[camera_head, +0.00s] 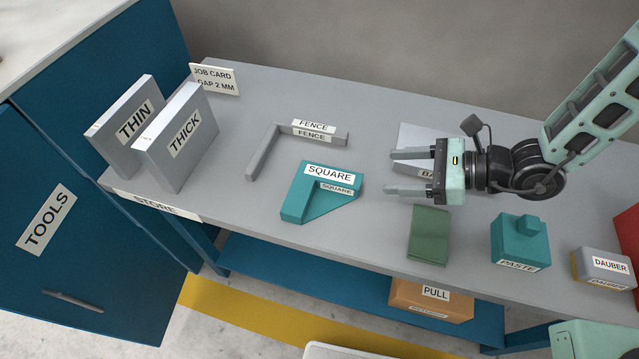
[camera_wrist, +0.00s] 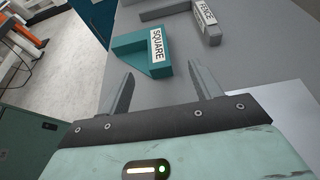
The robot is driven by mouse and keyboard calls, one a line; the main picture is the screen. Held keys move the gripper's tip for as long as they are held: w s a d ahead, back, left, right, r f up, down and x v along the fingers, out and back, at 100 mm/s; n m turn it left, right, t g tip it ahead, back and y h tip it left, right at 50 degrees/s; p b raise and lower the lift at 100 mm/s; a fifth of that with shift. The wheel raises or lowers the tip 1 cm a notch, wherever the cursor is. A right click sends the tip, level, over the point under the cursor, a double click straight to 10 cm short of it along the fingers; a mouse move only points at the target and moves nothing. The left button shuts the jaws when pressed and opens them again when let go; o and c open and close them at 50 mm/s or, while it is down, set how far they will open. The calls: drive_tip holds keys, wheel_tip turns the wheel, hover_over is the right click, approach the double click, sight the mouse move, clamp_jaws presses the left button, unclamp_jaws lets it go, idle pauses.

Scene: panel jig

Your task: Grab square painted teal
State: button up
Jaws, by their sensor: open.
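The teal square (camera_head: 301,197) is an L-shaped block labelled SQUARE, lying on the grey bench top in the middle of the head view. It also shows in the wrist view (camera_wrist: 137,58), ahead of the fingertips. My gripper (camera_head: 389,172) is open and empty, above the bench to the right of the square, with its two fingers pointing left towards it. In the wrist view my gripper (camera_wrist: 163,82) has its fingers spread wide, and nothing is between them. The square stands apart from both fingers.
A grey L-shaped fence (camera_head: 268,152) lies behind the square. THIN (camera_head: 118,136) and THICK (camera_head: 173,150) panels stand at the left. A dark green block (camera_head: 429,236), teal paste pot (camera_head: 515,243) and dauber box (camera_head: 600,269) sit to the right. A pale labelled plate is partly hidden behind my gripper.

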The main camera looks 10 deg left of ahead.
drive_tip(key=p, duration=0.1)
approach(332, 175)
drive_tip(key=x, duration=0.4)
drive_tip(key=shift+w+r, duration=0.15)
drive_tip(key=shift+w, duration=0.1)
drive_tip(key=shift+s+f+p+x, duration=0.1)
drive_tip(key=shift+p+x, duration=0.25)
drive_tip(key=shift+x, duration=0.95)
drive_tip(key=shift+s+f+p+x, duration=0.1)
drive_tip(key=shift+p+x, duration=0.2)
drive_tip(key=shift+x, duration=1)
drive_tip(key=shift+d, duration=0.1)
clamp_jaws()
drive_tip(key=shift+r, duration=0.1)
